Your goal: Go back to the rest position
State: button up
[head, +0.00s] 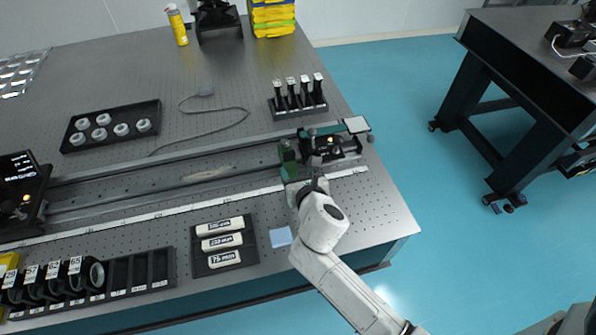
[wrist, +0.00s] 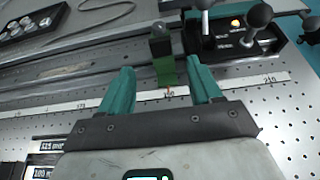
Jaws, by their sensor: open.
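My gripper shows in the wrist view (wrist: 160,90) with two teal fingers set wide apart and nothing between them. A green rail-mounted holder (wrist: 163,60) stands just beyond the fingertips, apart from them as far as I can tell. In the head view my white arm reaches up from the bottom right over the near edge of the optical table (head: 385,215). My gripper (head: 289,176) is there beside the rail, near the green holder (head: 287,152), and the arm partly hides its fingers.
A black device with knobs (head: 335,148) sits at the rail's right end. A black rack of posts (head: 298,97) stands behind it. A labelled tray (head: 252,252) and a blue pad (head: 280,237) lie near the front edge. Teal floor is open to the right, before a second table (head: 530,50).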

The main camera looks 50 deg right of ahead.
dwell(0.4)
jog(key=s+f+m+g, duration=0.1)
jog(key=s+m, duration=0.2)
jog(key=m, duration=0.2)
jog(key=s+f+m+g+y, duration=0.1)
jog(key=s+f+m+g, duration=0.1)
jog(key=s+m, duration=0.2)
jog(key=s+a+f+m+g+y, duration=0.1)
jog(key=s+m+g, duration=0.1)
jog(key=m, duration=0.5)
jog(key=shift+s+f+b, duration=0.3)
jog(key=shift+s+f, duration=0.05)
jog(key=shift+s, duration=0.35)
jog(key=s+a+m+g, duration=0.1)
jog(key=s+m, duration=0.1)
jog(key=s+a+f+m+y, duration=0.1)
jog(key=s+m, duration=0.1)
jog(key=s+a+m+g+y, duration=0.1)
jog(key=s+m, duration=0.1)
jog(key=m, duration=0.1)
jog(key=shift+a+f+g, duration=0.25)
jog(key=shift+a+g, duration=0.05)
jog(key=shift+a, duration=0.05)
jog(key=s+a+m+g+y, duration=0.2)
jog(key=s+a+m+y, duration=0.1)
jog(key=s+m, duration=0.3)
jog(key=shift+s+a+r+m+g, duration=0.25)
jog(key=shift+a+m, duration=0.25)
jog(key=shift+a, duration=0.4)
